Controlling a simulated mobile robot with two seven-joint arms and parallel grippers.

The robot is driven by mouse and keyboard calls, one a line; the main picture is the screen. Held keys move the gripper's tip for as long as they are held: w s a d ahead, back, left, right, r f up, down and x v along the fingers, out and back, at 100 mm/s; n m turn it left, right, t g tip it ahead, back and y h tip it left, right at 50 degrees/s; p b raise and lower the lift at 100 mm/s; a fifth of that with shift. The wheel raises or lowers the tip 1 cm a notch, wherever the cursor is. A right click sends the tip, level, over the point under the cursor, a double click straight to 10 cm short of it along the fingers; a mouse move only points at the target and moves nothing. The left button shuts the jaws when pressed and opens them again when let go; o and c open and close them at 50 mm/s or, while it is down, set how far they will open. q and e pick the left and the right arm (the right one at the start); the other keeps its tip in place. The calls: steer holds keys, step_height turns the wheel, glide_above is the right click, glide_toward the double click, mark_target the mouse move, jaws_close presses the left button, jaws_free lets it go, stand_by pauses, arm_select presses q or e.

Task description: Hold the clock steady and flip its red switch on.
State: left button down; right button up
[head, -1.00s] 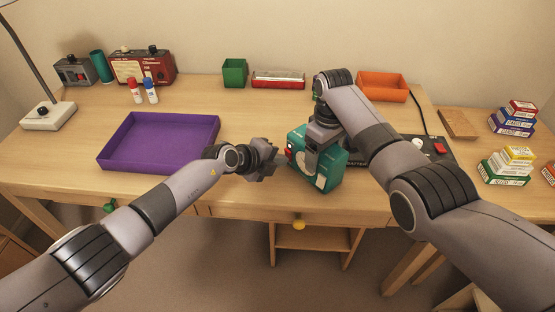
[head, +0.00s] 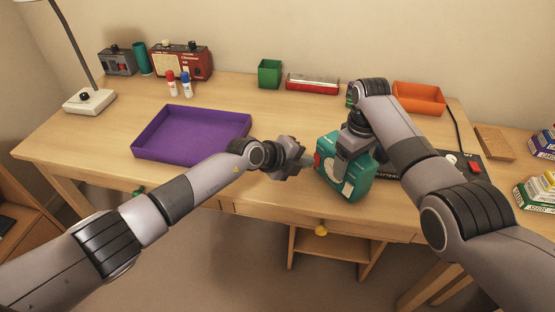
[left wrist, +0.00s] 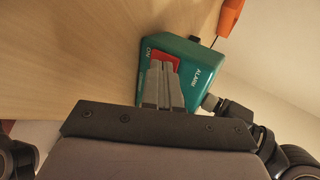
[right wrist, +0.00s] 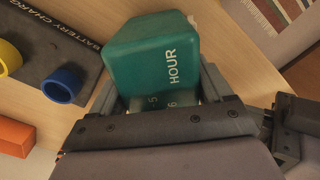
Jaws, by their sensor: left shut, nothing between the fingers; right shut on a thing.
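The teal clock (head: 360,184) stands near the front edge of the desk in the head view, its pale dial partly hidden by my right gripper. My right gripper (head: 349,160) is shut on the clock from above; the right wrist view shows the clock body (right wrist: 150,55) between its fingers. The red switch (left wrist: 165,62) is on the clock's side facing my left gripper, beside the word ON. My left gripper (head: 305,160) is shut and empty. Its fingertips (left wrist: 164,68) overlap the switch in the left wrist view; I cannot tell whether they press it.
A purple tray (head: 140,150) lies to the left on the desk. A battery charger (head: 440,160) lies right of the clock, partly behind my right arm. A green box (head: 270,73) and an orange bin (head: 418,98) stand at the back.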

arm_select(q)
steer(key=shift+s+a, duration=0.3)
steer(key=shift+a, duration=0.15)
steer(key=v, duration=1.1)
steer(key=shift+s+a, duration=0.35)
steer(key=shift+a, duration=0.1)
steer(key=shift+f, duration=0.15)
steer(key=shift+s+a+f, duration=0.1)
steer(key=shift+f, duration=0.55)
steer(key=x, duration=1)
steer(key=shift+w+d+f, duration=0.1)
steer(key=shift+w+d, duration=0.45)
steer(key=shift+d, duration=0.2)
steer(key=shift+w+d+f, duration=0.1)
steer(key=shift+w+d, duration=0.45)
steer(key=shift+d, duration=0.15)
steer(key=shift+w+d, duration=0.1)
